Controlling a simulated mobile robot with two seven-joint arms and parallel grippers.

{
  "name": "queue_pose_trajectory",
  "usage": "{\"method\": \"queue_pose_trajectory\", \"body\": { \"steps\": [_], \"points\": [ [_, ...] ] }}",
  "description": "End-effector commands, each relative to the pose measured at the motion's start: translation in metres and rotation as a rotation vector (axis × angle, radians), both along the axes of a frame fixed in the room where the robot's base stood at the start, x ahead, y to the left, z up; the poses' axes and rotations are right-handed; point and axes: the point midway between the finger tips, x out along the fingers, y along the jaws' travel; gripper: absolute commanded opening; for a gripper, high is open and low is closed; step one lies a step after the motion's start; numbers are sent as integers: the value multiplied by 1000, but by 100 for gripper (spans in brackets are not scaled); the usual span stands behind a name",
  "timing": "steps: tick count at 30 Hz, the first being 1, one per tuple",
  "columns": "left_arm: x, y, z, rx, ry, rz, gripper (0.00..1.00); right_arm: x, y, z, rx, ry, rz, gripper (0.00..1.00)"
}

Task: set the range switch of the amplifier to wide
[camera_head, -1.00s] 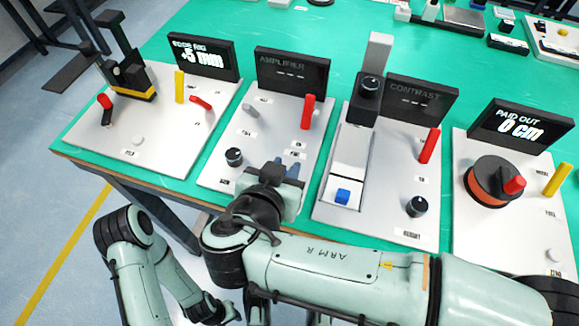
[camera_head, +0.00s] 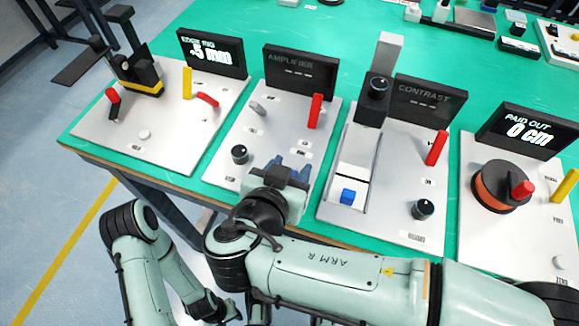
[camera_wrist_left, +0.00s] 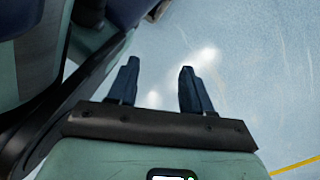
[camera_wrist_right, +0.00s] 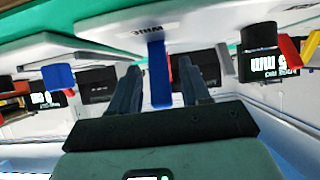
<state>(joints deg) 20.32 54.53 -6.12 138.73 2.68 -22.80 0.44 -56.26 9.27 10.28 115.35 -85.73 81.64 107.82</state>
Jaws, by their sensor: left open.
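The amplifier (camera_head: 258,172) is a light panel with a dark display (camera_head: 300,68) showing dashes. It carries a red lever (camera_head: 315,111), a small grey switch (camera_head: 258,107) and a black knob (camera_head: 239,154). My right gripper (camera_head: 293,159) is over the panel's front right part and hides what lies beneath it. In the right wrist view, a blue lever (camera_wrist_right: 160,76) stands between the open fingers (camera_wrist_right: 160,68), beside the label WIDE (camera_wrist_right: 147,32). I cannot tell whether a finger touches it. My left gripper (camera_wrist_left: 157,67) is open and empty above the floor.
The contrast panel (camera_head: 388,214) stands close at right with a blue block (camera_head: 347,196) and black knob (camera_head: 423,210). An edge rig panel (camera_head: 172,143) is at left, a paid-out reel panel (camera_head: 480,247) at far right. Green table (camera_head: 225,20) shows behind.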

Motion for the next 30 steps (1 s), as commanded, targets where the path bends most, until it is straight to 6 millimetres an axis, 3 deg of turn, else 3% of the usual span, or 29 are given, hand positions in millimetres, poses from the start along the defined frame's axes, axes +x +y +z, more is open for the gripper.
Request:
{"method": "queue_pose_trajectory", "body": {
  "steps": [8, 22, 30],
  "points": [
    [3, 0, 1, 0, -9, -1, 50, -6, 3, 5, 3, -2, 3, 47],
    [43, -5, 23, 10, -143, -15, 50, -87, 26, 53, 2, -2, 4, 47],
    [56, -7, 31, 12, -186, -19, 50, -111, 32, 65, 0, -1, 1, 47]
  ]
}}
